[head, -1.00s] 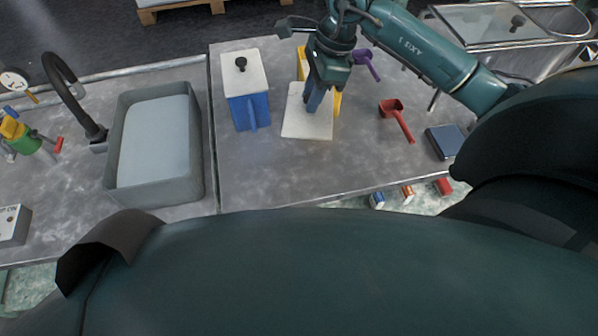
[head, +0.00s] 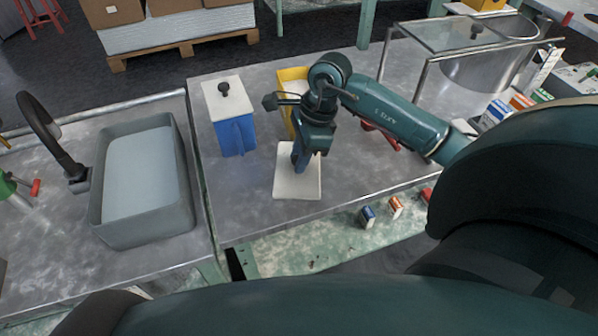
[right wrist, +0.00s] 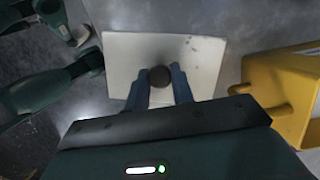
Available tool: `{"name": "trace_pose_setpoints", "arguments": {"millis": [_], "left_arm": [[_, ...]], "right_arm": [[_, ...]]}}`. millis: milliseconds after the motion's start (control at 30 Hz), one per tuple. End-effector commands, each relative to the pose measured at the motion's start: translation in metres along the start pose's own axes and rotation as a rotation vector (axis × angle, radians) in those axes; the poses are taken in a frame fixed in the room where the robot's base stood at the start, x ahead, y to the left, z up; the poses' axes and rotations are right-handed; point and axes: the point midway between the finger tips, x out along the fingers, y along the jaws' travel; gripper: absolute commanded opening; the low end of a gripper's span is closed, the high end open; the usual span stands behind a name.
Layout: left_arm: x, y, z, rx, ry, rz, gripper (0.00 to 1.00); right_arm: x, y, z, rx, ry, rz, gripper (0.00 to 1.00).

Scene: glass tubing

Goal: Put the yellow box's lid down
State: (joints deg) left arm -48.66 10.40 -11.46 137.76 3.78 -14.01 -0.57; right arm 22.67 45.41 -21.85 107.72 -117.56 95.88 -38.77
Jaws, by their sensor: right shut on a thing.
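The yellow box (head: 285,76) stands on the table, partly hidden behind my right arm; its open top shows. It also shows at the right of the right wrist view (right wrist: 285,88). Its white square lid (head: 298,186) is in front of the box, clear of it, and looks flat and level. My right gripper (head: 299,165) points down over the lid. In the right wrist view its blue fingers are shut on the lid's dark knob (right wrist: 160,76). I cannot tell whether the lid touches the table. My left gripper is out of view.
A blue box (head: 235,135) with a white lid (head: 222,97) stands left of the lid. A grey basin (head: 150,232) is further left. A red scoop (head: 380,133) lies partly behind my right arm. The table (head: 240,200) is bare around the lid.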

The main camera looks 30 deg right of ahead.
Motion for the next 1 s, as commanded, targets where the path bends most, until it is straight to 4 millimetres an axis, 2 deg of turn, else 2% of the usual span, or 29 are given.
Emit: {"name": "trace_pose_setpoints", "arguments": {"millis": [167, 400, 767, 800, 1000], "left_arm": [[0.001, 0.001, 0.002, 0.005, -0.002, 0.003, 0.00], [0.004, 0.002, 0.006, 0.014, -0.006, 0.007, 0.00], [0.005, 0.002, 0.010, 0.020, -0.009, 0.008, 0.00], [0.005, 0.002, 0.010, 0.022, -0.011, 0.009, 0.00], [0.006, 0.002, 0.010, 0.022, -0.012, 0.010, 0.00]], "right_arm": [[0.014, 0.000, -0.004, 0.001, -0.001, 0.000, 0.01], [0.043, 0.000, -0.012, 0.001, -0.001, 0.001, 0.01], [0.047, -0.001, -0.013, -0.001, 0.000, -0.002, 0.01], [0.046, 0.000, -0.013, -0.001, 0.000, -0.002, 0.25], [0.046, 0.000, -0.013, 0.000, 0.000, -0.001, 0.42]]}}
